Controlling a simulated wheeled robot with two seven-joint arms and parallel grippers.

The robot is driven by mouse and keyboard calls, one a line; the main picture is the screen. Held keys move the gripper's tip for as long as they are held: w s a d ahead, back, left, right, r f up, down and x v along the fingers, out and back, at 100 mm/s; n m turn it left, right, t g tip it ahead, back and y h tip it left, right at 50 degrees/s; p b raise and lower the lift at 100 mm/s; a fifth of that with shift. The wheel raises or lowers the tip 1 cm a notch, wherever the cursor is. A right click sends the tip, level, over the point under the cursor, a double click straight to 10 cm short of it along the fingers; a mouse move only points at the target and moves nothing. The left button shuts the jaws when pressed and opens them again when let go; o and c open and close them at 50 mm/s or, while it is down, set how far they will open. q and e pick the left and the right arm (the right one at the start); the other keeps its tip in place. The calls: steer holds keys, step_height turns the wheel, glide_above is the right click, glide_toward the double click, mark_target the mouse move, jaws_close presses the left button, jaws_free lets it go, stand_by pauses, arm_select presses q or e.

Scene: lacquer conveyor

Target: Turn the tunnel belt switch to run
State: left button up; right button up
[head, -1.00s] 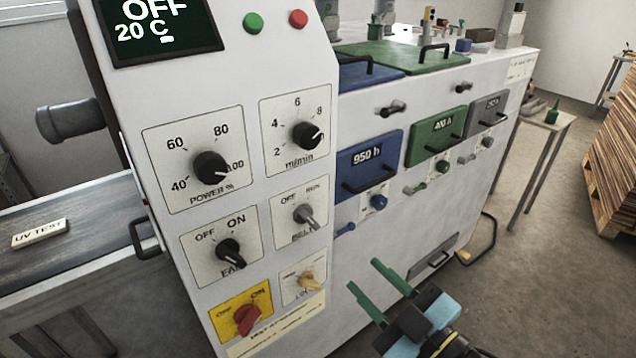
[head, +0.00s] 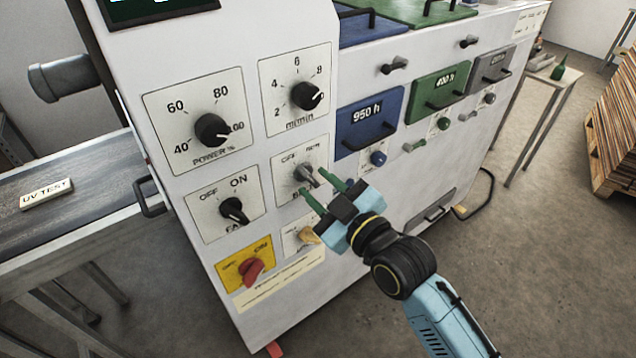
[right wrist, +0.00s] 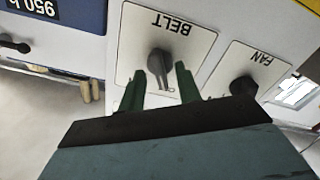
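The belt switch (head: 304,173) is a grey knob on a white plate marked OFF, RUN and BELT on the machine's front panel. My right gripper (head: 309,179) has its two green fingers apart and pointing at this knob. In the right wrist view the knob (right wrist: 158,64) shows between the fingertips of the open gripper (right wrist: 160,72), with BELT upside down above it. I cannot tell whether the fingers touch it. The gripper hides the OFF and RUN marks there, and the knob's setting is not clear. My left gripper is not in view.
Drawers with handles, such as the blue one (head: 358,138), are to the right.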

steer(key=shift+w+a, duration=0.25)
steer(key=shift+w, duration=0.05)
steer(key=shift+c, duration=0.3)
jaws_close()
